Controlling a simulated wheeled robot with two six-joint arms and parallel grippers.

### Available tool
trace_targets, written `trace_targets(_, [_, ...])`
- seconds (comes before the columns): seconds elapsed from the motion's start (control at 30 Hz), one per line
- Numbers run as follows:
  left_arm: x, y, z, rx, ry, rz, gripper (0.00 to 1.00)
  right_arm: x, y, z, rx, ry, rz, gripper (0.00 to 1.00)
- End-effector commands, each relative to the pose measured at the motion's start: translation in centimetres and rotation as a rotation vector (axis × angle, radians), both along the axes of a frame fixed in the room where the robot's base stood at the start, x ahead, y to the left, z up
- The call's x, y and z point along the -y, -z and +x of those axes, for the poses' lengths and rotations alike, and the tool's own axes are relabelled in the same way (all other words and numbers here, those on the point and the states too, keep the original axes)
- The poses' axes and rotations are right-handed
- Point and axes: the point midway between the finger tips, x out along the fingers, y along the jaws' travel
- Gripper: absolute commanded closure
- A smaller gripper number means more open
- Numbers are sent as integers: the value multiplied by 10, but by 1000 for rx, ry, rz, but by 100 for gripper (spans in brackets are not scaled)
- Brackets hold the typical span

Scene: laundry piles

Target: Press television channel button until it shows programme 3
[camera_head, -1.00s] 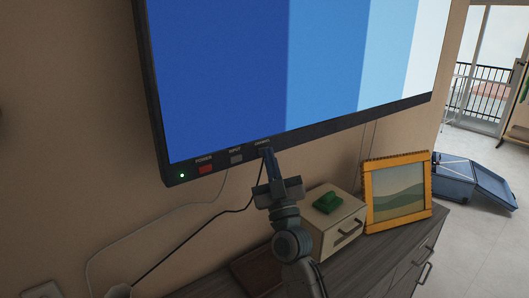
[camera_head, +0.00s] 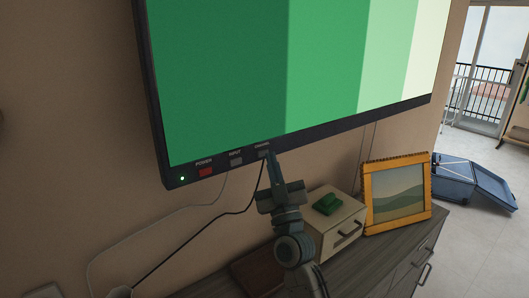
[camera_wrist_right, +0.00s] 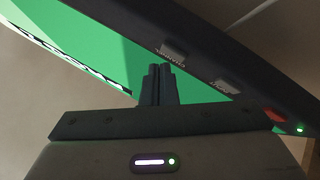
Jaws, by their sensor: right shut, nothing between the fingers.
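The television (camera_head: 150,90) hangs on the wall, its screen (camera_head: 220,80) showing vertical bands from dark green to pale green. No programme number is readable in the head view. Along its lower frame sit a red power button (camera_head: 205,172), a grey input button (camera_head: 236,161) and the grey channel button (camera_head: 263,155). My right gripper (camera_head: 271,156) is shut and empty, its tips just right of the channel button in the head view. In the wrist view the tips (camera_wrist_right: 158,69) point at the frame near the channel button (camera_wrist_right: 172,52), seemingly apart from it. My left gripper is out of view.
Below stands a dresser (camera_head: 395,252) with a small drawer box (camera_head: 332,232), a green object (camera_head: 327,204) on it, and a framed picture (camera_head: 397,195). Cables (camera_head: 190,236) hang along the wall.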

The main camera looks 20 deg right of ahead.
Motion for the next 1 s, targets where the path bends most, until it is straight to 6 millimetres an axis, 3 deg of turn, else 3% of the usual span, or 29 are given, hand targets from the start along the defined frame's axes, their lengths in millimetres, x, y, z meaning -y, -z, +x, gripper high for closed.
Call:
trace_targets(0.27, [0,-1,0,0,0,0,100,1,-1,-2,1,0,-1,100])
trace_targets(0.8, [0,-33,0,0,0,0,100,14,-2,-51,-1,2,-3,100])
trace_targets(1.0, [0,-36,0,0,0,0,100,16,0,-59,1,0,-1,100])
